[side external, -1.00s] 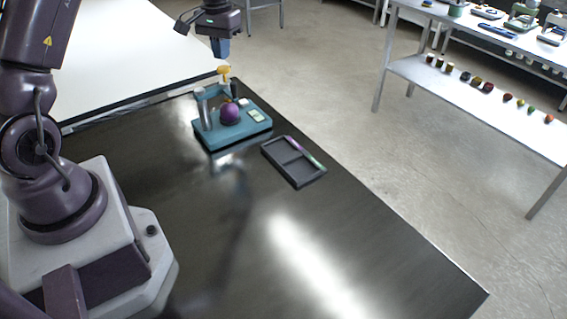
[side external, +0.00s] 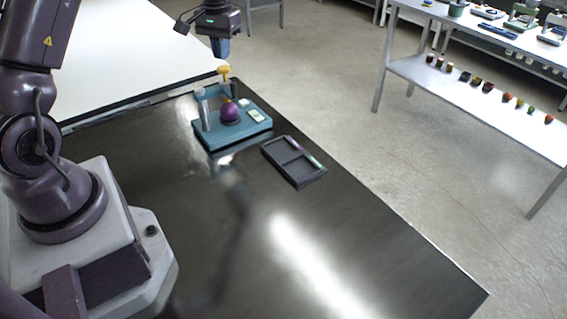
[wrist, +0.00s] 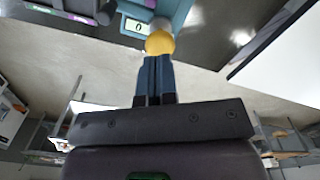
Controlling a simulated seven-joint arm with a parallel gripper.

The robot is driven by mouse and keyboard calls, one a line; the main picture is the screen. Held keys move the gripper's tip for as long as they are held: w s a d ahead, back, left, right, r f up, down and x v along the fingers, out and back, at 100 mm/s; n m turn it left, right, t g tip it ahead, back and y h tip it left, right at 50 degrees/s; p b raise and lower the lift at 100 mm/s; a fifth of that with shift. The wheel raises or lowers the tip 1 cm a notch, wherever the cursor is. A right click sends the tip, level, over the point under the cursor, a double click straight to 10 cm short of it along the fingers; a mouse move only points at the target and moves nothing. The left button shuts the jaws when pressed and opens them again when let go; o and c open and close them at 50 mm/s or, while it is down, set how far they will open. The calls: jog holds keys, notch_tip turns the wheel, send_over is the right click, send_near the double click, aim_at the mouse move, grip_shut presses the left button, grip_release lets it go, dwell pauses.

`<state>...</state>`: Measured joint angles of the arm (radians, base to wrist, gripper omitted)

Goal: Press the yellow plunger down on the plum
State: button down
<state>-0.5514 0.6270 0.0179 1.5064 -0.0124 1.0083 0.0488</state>
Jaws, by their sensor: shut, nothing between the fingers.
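A teal device (side external: 240,133) stands near the far edge of the dark table, with posts and a small display. The plum (side external: 230,112), round and purple, sits on its base. The yellow plunger (side external: 224,71) stands up at the top of the device's frame, above the plum; it also shows in the wrist view (wrist: 159,43). My gripper (side external: 220,55) is shut and empty just above the yellow plunger. In the wrist view its blue fingers (wrist: 155,62) are together, their tips by the plunger; whether they touch it I cannot tell. The plum is not clearly visible in the wrist view.
A dark divided tray (side external: 294,162) holding a pen-like item (side external: 303,150) lies right of the device. The near part of the table (side external: 250,240) is clear. A metal shelf (side external: 470,85) with several small objects stands beyond, at right.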

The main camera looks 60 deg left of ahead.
aim_at(223, 67)
jog(key=shift+f, duration=1.6)
dwell(0.5)
jog(key=shift+r, duration=4.05)
jog(key=shift+s+f, duration=0.1)
jog(key=shift+f, duration=0.25)
jog(key=s+d+r+m+t, duration=0.2)
jog(key=s+d+r, duration=0.3)
jog(key=s+d, duration=0.4)
jog(key=s+d+r+m+t, duration=0.3)
jog(key=s+d, duration=0.7)
jog(key=d, duration=0.6)
notch_tip(223, 67, up, 2)
jog(key=shift+s+m+t, duration=0.3)
jog(key=shift+m, duration=0.2)
